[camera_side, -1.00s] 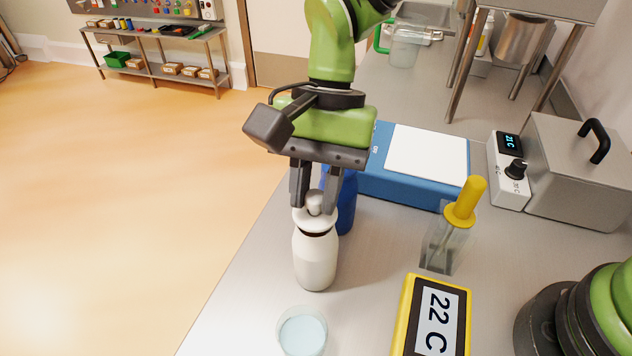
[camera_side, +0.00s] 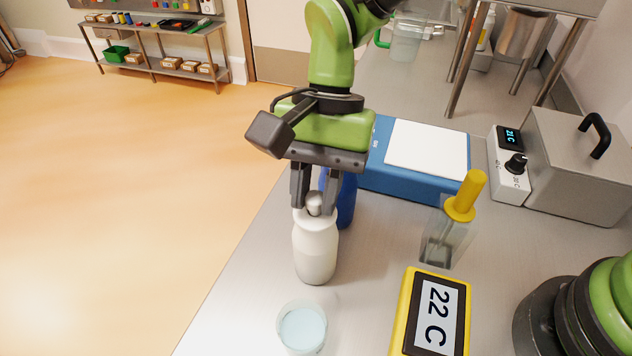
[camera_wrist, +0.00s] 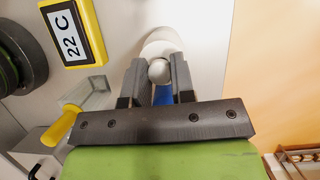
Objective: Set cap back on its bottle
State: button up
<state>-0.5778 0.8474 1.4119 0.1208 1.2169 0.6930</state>
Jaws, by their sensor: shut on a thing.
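The white bottle (camera_side: 315,250) stands upright on the steel bench in the side view. My gripper (camera_side: 315,206) points down over the bottle and is shut on the cap, one finger on each side of the knob. In the wrist view the knob (camera_wrist: 159,71) shows between the fingertips, with the white bottle (camera_wrist: 161,44) behind it. The fingers hide part of the cap's rim, so I cannot tell whether it is fully seated.
A blue bottle (camera_side: 345,200) stands close behind the white one. A beaker of pale liquid (camera_side: 302,328) stands in front. To the right are a yellow-handled tool in a clear holder (camera_side: 447,240), a yellow thermometer display (camera_side: 432,312) and a blue device (camera_side: 410,178).

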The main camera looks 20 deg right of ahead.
aim_at(316, 194)
jog(key=o, duration=1.5)
jog(key=shift+o, duration=0.2)
jog(key=shift+r, duration=3)
